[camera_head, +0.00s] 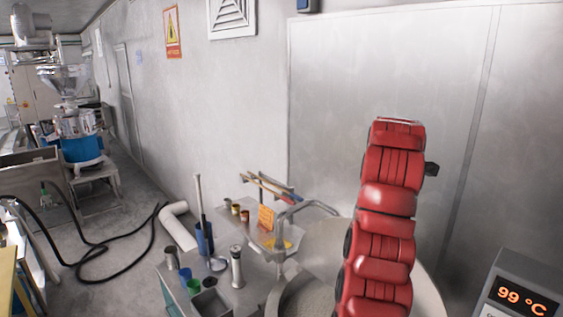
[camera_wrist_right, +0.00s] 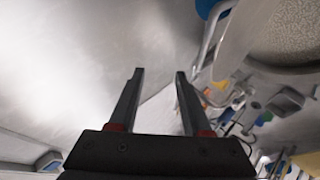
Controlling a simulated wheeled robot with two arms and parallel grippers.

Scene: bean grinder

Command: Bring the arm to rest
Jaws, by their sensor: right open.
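My right arm (camera_head: 385,215), red and segmented, rises upright on the right side of the head view, in front of the grey metal panel. Its gripper cannot be made out in the head view. In the wrist view my right gripper (camera_wrist_right: 160,72) shows two dark fingers held apart with nothing between them. It is open and empty, and its fingers touch nothing that I can see. My left gripper and left arm are not in view.
A grey bench (camera_head: 258,270) below and left of the arm carries a blue container (camera_head: 204,238), a metal grinder-like cylinder (camera_head: 237,268) and small cups. A round pan (camera_head: 310,297) lies close beside the arm. A display (camera_head: 520,294) reads 99 °C at right.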

